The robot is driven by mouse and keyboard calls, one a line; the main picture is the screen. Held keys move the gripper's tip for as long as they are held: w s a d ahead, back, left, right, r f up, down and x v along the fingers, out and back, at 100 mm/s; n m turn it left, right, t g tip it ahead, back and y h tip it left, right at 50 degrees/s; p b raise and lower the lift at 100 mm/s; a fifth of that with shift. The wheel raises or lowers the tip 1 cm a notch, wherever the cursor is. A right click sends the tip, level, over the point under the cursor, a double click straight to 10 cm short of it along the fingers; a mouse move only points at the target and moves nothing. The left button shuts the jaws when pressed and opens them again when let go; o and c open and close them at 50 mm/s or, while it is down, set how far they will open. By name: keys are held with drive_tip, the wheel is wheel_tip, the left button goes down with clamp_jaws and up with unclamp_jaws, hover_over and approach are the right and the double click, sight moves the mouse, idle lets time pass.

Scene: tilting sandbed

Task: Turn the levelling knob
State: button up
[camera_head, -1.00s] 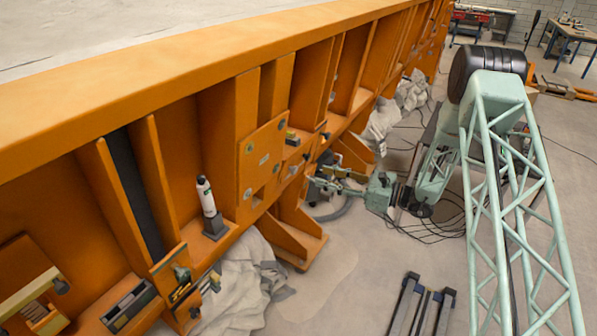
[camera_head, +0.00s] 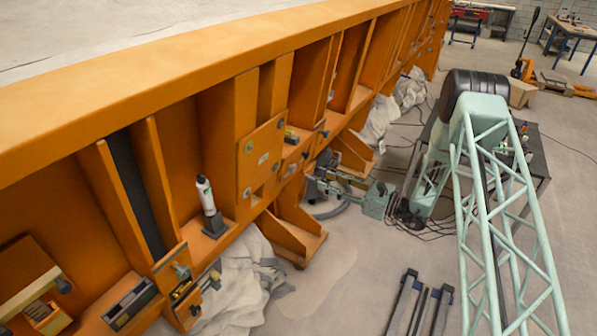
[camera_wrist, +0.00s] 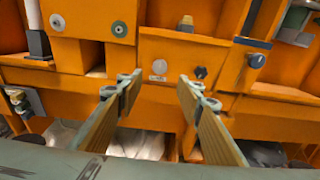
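A small dark knob (camera_wrist: 200,72) sits on an orange panel in the wrist view, beside a pale round disc (camera_wrist: 159,67). A larger dark knob with a silver face (camera_wrist: 256,60) sits further right. I cannot tell which is the levelling knob. My gripper (camera_wrist: 160,84) is open and empty, its two fingers pointing at the panel with the disc between their tips and the small knob just beyond the right tip. In the head view my gripper (camera_head: 311,181) is close to the orange frame (camera_head: 100,105), and the knobs are too small to make out.
A white-and-black bottle (camera_head: 206,197) stands on a ledge of the frame. Grey cloth (camera_head: 240,285) lies below it. An orange foot bracket (camera_head: 298,238) juts out near my gripper. A dark table (camera_head: 535,150) stands behind my arm.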

sight(295, 169)
drive_tip(key=shift+x, duration=6.8)
drive_tip(key=c, duration=0.8)
